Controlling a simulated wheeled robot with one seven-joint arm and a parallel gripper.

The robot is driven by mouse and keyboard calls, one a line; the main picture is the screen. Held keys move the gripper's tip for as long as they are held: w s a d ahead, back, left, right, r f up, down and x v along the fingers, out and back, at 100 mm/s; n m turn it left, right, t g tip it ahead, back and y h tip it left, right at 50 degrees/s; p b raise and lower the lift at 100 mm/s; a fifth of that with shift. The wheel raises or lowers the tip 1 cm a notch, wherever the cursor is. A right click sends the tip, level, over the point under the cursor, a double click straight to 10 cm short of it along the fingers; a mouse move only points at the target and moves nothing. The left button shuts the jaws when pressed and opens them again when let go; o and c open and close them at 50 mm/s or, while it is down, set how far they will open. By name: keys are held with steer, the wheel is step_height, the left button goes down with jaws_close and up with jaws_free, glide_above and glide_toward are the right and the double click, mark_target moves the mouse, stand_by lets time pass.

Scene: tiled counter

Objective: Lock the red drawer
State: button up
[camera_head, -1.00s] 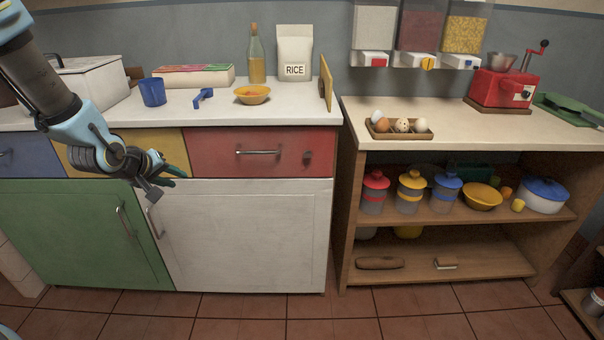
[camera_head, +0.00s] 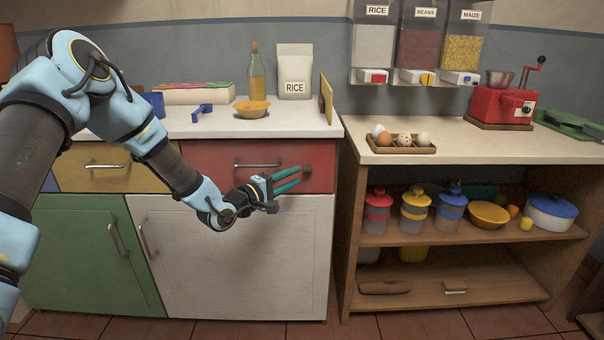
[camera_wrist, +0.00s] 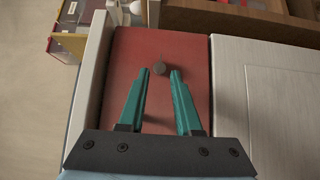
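The red drawer (camera_head: 222,155) is closed at the right end of the counter. It has a bar handle (camera_head: 258,165), and a small dark lock knob (camera_wrist: 159,68) shows near its right end in the wrist view. My gripper (camera_head: 300,175) is in front of the drawer's right part, its two teal fingers open and pointing at the knob. In the wrist view the knob lies just beyond and between the fingertips; I cannot tell whether they touch it. In the head view the knob is largely hidden behind the fingers.
A white cabinet door (camera_head: 250,260) is below the drawer, and the white counter edge (camera_wrist: 90,90) runs close beside the fingers in the wrist view. A wooden shelf unit (camera_head: 345,230) stands to the right. A bowl (camera_head: 252,110) and blue object (camera_head: 202,112) sit on the counter.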

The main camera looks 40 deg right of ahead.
mark_target(302, 173)
steer(key=shift+w+d, duration=0.1)
steer(key=shift+d, duration=1.85)
steer(key=shift+c, duration=0.2)
jaws_close()
